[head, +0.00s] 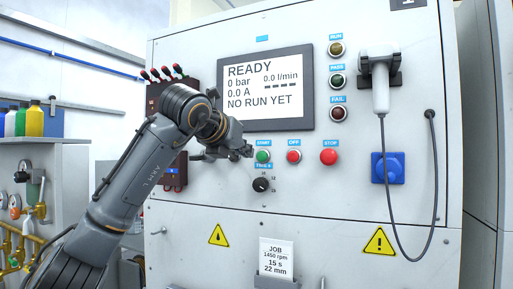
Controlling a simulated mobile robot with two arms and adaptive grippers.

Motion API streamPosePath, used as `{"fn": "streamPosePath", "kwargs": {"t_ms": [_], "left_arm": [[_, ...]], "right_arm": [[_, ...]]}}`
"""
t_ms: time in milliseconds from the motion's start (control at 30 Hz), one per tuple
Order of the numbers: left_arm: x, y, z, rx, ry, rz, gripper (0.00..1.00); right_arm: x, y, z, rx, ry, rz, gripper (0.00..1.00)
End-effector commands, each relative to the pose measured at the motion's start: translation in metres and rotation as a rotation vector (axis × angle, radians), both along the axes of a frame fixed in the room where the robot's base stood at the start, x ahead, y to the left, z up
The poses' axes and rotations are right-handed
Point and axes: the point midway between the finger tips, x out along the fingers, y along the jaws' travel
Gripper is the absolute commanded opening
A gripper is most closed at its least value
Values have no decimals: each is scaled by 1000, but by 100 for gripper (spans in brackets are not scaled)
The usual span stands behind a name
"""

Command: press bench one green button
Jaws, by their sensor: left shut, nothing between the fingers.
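The green button (263,156) sits under a blue START label on the grey panel of the test bench (350,215). My left gripper (247,152) is shut and empty, just left of the green button in the picture. Whether its tips touch the button or the panel I cannot tell. The screen (265,87) above reads READY, 0 bar, 0.0 l/min, 0.0 A, NO RUN YET. My right gripper is out of view.
A red OFF button (293,156), a red STOP button (328,156) and a black rotary knob (261,184) are close by. A handheld scanner (380,85) hangs at the right with its cable. A job card (276,258) is below. Bottles and brass fittings stand at the left.

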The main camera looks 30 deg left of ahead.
Motion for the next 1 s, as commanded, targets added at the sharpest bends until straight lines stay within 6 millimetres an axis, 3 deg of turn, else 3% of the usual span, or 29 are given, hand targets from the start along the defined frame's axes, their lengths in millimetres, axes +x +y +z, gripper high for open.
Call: {"fn": "streamPosePath", "kwargs": {"t_ms": [100, 333, 833, 1000], "left_arm": [[25, 1, -5, 0, 6, 0, 0], [56, 3, -5, -1, 2, -1, 0], [66, 3, -8, 0, 0, -1, 0], [82, 4, -6, 0, 1, -1, 0]], "right_arm": [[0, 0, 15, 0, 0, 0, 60], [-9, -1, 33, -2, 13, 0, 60], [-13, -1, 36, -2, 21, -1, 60], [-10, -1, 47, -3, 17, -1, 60]]}}
